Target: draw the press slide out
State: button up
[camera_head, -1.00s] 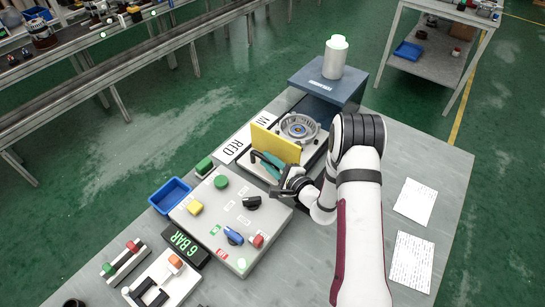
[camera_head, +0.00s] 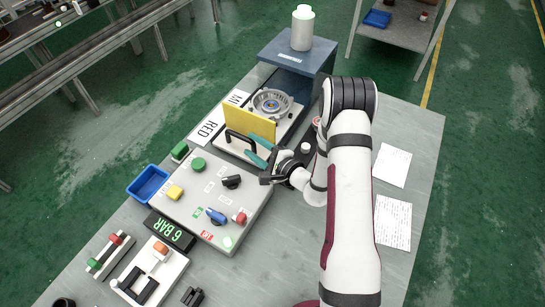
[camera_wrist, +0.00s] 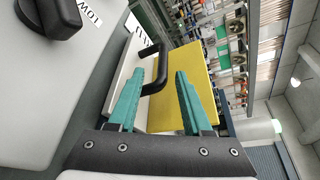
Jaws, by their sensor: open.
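The press slide is a pale plate (camera_head: 231,146) with an upright yellow panel (camera_head: 250,121) and a black bar handle (camera_head: 240,139) on the panel's near face. A round metal housing (camera_head: 271,102) sits behind the panel. The slide extends in front of the blue-grey press box (camera_head: 318,57). My gripper (camera_head: 252,147) has teal fingers, spread apart and empty, beside the handle on its near right side. In the wrist view, the handle (camera_wrist: 160,68) shows between the fingers (camera_wrist: 158,74), in front of the yellow panel (camera_wrist: 180,90). Whether the fingers touch it cannot be told.
A control panel (camera_head: 207,190) with knobs and buttons lies close in front of the slide. A blue bin (camera_head: 148,184) and a 6 BAR display (camera_head: 171,232) sit beside it. A white canister (camera_head: 302,28) stands on the press box. The table's right side holds papers (camera_head: 393,222).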

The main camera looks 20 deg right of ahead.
jog(key=v, duration=1.1)
jog(key=shift+s, duration=0.25)
jog(key=shift+d, duration=0.15)
jog(key=s+a+r+n+g+y, duration=0.4)
jog(key=a+r+g, duration=0.1)
jog(key=a+r, duration=0.15)
jog(key=s+a+r+n+g+y, duration=0.35)
jog(key=s+a+r+g, duration=0.2)
jog(key=a, duration=0.25)
jog(key=s+a+r+n+g+h, duration=0.1)
jog(key=s+n+g+h, duration=0.45)
jog(key=s, duration=0.55)
jog(key=s+d+t+h, duration=0.2)
jog(key=s+d+h, duration=0.2)
jog(key=d+h, duration=0.3)
jog(key=shift+d+r, duration=0.25)
jog(key=shift+r, duration=0.05)
